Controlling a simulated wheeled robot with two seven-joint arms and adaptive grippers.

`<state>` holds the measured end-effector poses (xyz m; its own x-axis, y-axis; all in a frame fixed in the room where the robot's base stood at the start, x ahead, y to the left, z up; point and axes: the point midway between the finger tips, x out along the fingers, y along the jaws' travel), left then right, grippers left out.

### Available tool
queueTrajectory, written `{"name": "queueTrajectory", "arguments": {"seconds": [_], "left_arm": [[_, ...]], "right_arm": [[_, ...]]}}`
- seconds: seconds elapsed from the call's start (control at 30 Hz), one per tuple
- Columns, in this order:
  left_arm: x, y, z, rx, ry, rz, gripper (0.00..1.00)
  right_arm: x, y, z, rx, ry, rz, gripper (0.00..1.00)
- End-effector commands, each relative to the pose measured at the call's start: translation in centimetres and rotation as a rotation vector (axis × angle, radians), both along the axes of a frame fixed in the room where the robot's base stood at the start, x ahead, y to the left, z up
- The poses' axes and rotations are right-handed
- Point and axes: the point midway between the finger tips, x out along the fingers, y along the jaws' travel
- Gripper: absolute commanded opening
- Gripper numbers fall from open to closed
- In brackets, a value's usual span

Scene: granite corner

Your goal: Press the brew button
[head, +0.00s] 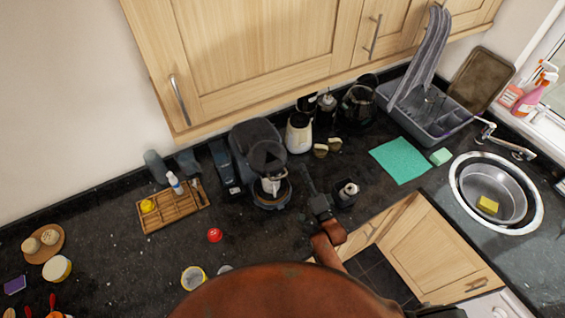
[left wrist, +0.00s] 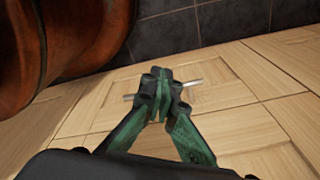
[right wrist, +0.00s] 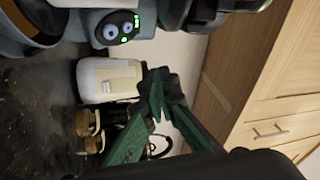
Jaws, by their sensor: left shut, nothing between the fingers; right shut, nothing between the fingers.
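The dark grey-blue coffee machine (head: 258,145) stands on the black counter, with a light-coloured cup in its front opening. Its control panel (right wrist: 118,27) shows in the right wrist view as a dark oval with two round pale-blue buttons and small green lights; I cannot tell which button is brew. My right gripper (head: 306,176) is just right of the machine's front, its fingers shut and empty. In the right wrist view its fingertips (right wrist: 158,80) are apart from the panel. My left gripper (left wrist: 163,82) is shut and empty in front of pale wooden cabinet doors, outside the head view.
A white jar (head: 299,135) stands just right of the machine, and a dark bottle (head: 346,191) is right of my right gripper. A wooden tray (head: 170,211) and a red item (head: 215,235) lie to the left. Wall cabinets (head: 250,50) overhang the back.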

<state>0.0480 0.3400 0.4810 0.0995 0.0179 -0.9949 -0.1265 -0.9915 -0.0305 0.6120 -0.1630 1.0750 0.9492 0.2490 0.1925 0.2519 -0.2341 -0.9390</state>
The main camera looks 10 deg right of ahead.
Motion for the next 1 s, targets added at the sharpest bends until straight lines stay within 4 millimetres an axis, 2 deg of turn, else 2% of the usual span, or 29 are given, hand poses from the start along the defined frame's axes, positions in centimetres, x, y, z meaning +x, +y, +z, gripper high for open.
{"name": "queueTrajectory", "arguments": {"seconds": [0.27,0.43,0.8,1.0], "left_arm": [[0.0,0.0,0.0,0.0,0.0,0.0,0.0],[0.0,0.0,-0.8,0.0,0.0,0.0,0.0],[-0.2,0.0,-4.5,0.001,0.004,0.0,0.0],[-0.3,0.0,-5.6,0.0,0.005,0.0,0.0]], "right_arm": [[0.0,0.0,0.0,-0.001,0.001,0.0,0.0],[0.6,0.4,-0.7,-0.002,0.001,-0.001,0.0],[4.0,3.0,-3.3,-0.001,0.001,0.0,0.0],[5.4,4.1,-4.1,-0.003,0.002,0.0,0.0]]}}
